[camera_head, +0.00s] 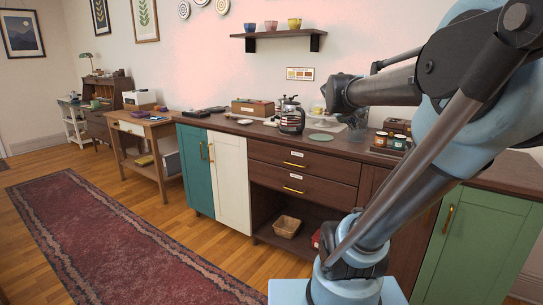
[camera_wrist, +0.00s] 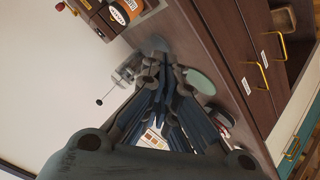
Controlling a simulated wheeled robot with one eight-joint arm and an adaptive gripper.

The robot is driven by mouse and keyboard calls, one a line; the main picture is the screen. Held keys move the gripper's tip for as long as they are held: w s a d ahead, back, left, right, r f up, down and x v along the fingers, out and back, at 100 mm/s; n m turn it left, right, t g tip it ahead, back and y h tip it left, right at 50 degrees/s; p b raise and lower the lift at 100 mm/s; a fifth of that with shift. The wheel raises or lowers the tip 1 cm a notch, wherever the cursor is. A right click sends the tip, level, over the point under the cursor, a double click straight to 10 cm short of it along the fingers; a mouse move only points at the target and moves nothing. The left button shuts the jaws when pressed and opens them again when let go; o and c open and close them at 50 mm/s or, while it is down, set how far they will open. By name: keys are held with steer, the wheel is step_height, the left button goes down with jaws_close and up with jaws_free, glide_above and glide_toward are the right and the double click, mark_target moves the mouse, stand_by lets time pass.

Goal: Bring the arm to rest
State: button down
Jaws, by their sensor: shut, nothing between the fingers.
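My arm reaches in from the right in the head view, bent at a raised elbow. Its forearm runs left over the sideboard (camera_head: 280,148), and its dark end hangs above the counter. The fingertips cannot be made out clearly there. In the wrist view my gripper (camera_wrist: 160,72) is shut, with its dark fingers together and nothing held. It points across the counter. A flat green disc (camera_wrist: 200,81) lies beside the fingers in that view; it also shows on the counter in the head view (camera_head: 321,138).
A glass coffee pot (camera_head: 291,121) stands left of my arm's end. Small jars (camera_head: 381,139) in a tray stand to its right. A wall shelf (camera_head: 280,35) holds cups above the counter. The floor by the red rug (camera_head: 95,235) is clear.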

steer(key=s+a+f+g+y, duration=0.3)
steer(key=s+a+f, duration=0.2)
steer(key=s+f, duration=0.7)
steer(key=s+a+f+m+g+y, duration=0.1)
steer(key=s+a+f+g+y, duration=0.2)
steer(key=s+f, duration=1)
steer(key=a+g, duration=0.1)
steer(key=a, duration=0.1)
steer(key=shift+s+a+f, duration=0.25)
steer(key=shift+s+a, duration=0.05)
steer(key=shift+a, duration=0.05)
steer(key=shift+w+f, duration=0.2)
steer(key=shift+w, duration=0.25)
